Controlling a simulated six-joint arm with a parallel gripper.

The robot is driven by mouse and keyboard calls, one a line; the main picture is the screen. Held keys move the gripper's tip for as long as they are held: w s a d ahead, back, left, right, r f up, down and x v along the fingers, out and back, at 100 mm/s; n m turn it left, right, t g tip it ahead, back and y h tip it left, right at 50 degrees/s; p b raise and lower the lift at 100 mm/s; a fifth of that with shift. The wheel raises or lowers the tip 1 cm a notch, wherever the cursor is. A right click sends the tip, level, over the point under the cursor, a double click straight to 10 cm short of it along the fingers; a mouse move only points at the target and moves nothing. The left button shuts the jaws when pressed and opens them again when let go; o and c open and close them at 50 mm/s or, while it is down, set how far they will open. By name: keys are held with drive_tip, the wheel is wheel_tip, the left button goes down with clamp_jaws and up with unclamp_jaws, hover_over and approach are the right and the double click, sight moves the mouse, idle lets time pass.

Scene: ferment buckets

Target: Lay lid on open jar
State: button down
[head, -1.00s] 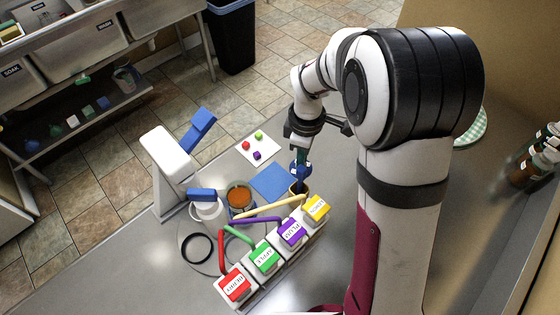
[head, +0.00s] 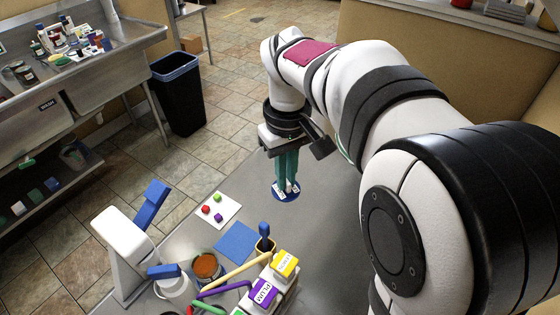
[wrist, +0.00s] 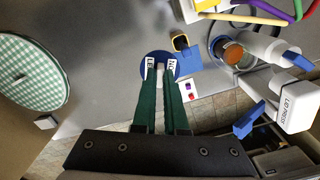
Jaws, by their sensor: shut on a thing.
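The lid (head: 278,196) is a flat blue disc, also in the wrist view (wrist: 161,56). My gripper (head: 287,188) has green fingers pointing down, shut on the lid's pale middle part between white-labelled fingertips (wrist: 160,70). I cannot tell how far the lid is above the counter. The open jar (head: 206,266) shows orange-brown contents and stands to the lower left of my gripper in the head view. It is at the upper right in the wrist view (wrist: 233,54), apart from the lid.
A white-and-blue lid press (head: 122,245) stands beside the jar. A blue mat (head: 236,242), a cup with a blue-topped tool (head: 265,245), a white card with small cubes (head: 218,210) and coloured-handled labelled blocks (head: 283,265) lie nearby. A green checked round (wrist: 30,72) sits apart.

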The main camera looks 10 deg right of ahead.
drive_tip(key=a, duration=0.1)
drive_tip(key=a+n, duration=0.1)
drive_tip(key=shift+s+a+r+n, duration=0.2)
drive_tip(key=shift+a+r+n, duration=0.1)
drive_tip(key=shift+r, duration=0.05)
drive_tip(key=s+a+f+n, duration=0.3)
drive_tip(key=a+n, duration=0.5)
drive_tip(key=n, duration=0.3)
drive_tip(key=s+a+f+n, duration=0.2)
drive_tip(key=a+f+n, duration=0.2)
drive_tip(key=a+n, duration=0.5)
drive_tip(key=shift+n, duration=0.6)
drive_tip(key=shift+d+f, duration=0.2)
drive_tip(key=shift+f, duration=0.55)
drive_tip(key=shift+d+f, duration=0.15)
drive_tip(key=shift+f, duration=0.65)
drive_tip(key=shift+d+f, duration=0.2)
drive_tip(key=shift+f, duration=0.55)
drive_tip(key=shift+f, duration=0.55)
drive_tip(key=shift+c, duration=2)
unclamp_jaws()
wheel_tip(320, 180, up, 8)
